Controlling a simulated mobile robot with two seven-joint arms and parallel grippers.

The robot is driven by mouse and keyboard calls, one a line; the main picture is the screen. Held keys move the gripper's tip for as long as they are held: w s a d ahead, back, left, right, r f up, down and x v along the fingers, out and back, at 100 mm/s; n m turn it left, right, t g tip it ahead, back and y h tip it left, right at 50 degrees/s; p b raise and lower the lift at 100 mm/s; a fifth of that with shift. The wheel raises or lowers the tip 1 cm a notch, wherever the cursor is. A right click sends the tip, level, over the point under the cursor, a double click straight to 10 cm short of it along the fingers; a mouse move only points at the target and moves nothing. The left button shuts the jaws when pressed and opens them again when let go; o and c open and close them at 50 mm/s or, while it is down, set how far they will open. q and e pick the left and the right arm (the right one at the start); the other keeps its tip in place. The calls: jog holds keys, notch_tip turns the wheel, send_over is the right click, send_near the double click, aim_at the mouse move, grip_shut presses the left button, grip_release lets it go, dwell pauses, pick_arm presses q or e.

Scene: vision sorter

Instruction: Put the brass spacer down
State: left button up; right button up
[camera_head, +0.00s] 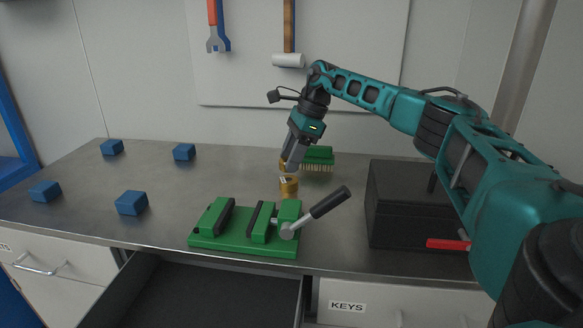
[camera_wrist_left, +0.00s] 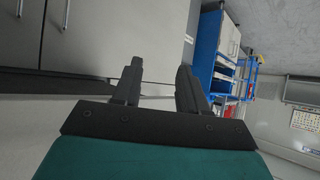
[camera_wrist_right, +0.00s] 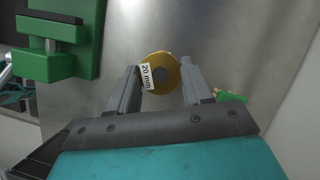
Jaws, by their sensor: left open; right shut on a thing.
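My right gripper (camera_head: 291,164) is shut on the brass spacer, above the bench behind the green vise. In the right wrist view the spacer (camera_wrist_right: 172,72) is a brass ring with a dark centre and a "20 mm" label, between the fingertips (camera_wrist_right: 160,75). In the head view, brass shows beside the fingertips, partly hidden by them. A brass cylinder (camera_head: 289,189) shows just below them; I cannot tell whether it touches the held piece. My left gripper (camera_wrist_left: 158,82) is open and empty, away from the bench, and out of the head view.
The green vise (camera_head: 240,243) with a black-handled lever stands in front. A green brush (camera_head: 319,155) lies behind to the right, a black box (camera_head: 400,215) further right. Several blue blocks (camera_head: 131,203) are at left. An open drawer (camera_head: 205,295) is below the front edge.

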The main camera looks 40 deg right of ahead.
jog(key=shift+f, duration=1.45)
jog(key=shift+f, duration=0.1)
jog(key=o, duration=1.2)
jog(key=p+v, duration=0.1)
jog(key=v, duration=1.1)
